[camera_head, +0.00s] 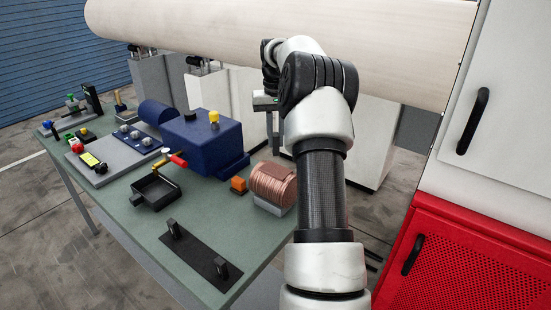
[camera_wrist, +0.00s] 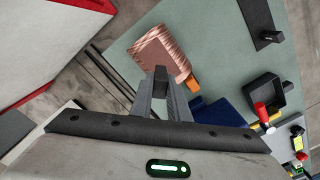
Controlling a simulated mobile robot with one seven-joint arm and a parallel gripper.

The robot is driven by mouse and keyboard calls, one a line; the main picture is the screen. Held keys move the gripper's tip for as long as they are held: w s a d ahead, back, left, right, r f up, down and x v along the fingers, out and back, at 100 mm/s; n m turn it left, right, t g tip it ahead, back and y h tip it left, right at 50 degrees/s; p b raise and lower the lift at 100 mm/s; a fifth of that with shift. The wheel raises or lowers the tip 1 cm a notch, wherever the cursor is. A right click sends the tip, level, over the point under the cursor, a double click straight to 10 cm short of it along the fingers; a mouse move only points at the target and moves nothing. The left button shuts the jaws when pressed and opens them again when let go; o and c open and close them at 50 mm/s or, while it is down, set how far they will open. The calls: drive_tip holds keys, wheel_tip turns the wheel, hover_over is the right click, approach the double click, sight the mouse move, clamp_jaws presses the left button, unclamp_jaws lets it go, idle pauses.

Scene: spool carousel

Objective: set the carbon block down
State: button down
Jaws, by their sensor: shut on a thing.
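My gripper (camera_wrist: 159,88) is shut on a small dark block, the carbon block (camera_wrist: 161,73), held between the fingertips in the wrist view. In that view the block overlaps the edge of the copper-wound spool (camera_wrist: 163,50); I cannot tell its height or whether it touches anything. In the head view my gripper (camera_head: 273,130) points down beyond the bench's far right side, partly hidden by my arm. The carbon block cannot be made out there.
The green bench (camera_head: 125,225) bears a black plate (camera_head: 195,248) with two upright dark pieces, a black tray (camera_head: 154,190), an orange block (camera_head: 238,184), the copper spool (camera_head: 273,183) and a blue machine (camera_head: 205,140). A red and white cabinet (camera_head: 470,265) stands right. A large pale roll (camera_head: 400,40) spans the back.

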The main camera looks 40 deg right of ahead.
sight(276, 154)
drive_tip(key=shift+f, duration=2.95)
drive_tip(key=shift+f, duration=0.15)
drive_tip(key=c, duration=1.7)
unclamp_jaws()
wheel_tip(276, 154, up, 12)
drive_tip(key=shift+r+p, duration=0.2)
drive_tip(key=shift+p, duration=0.15)
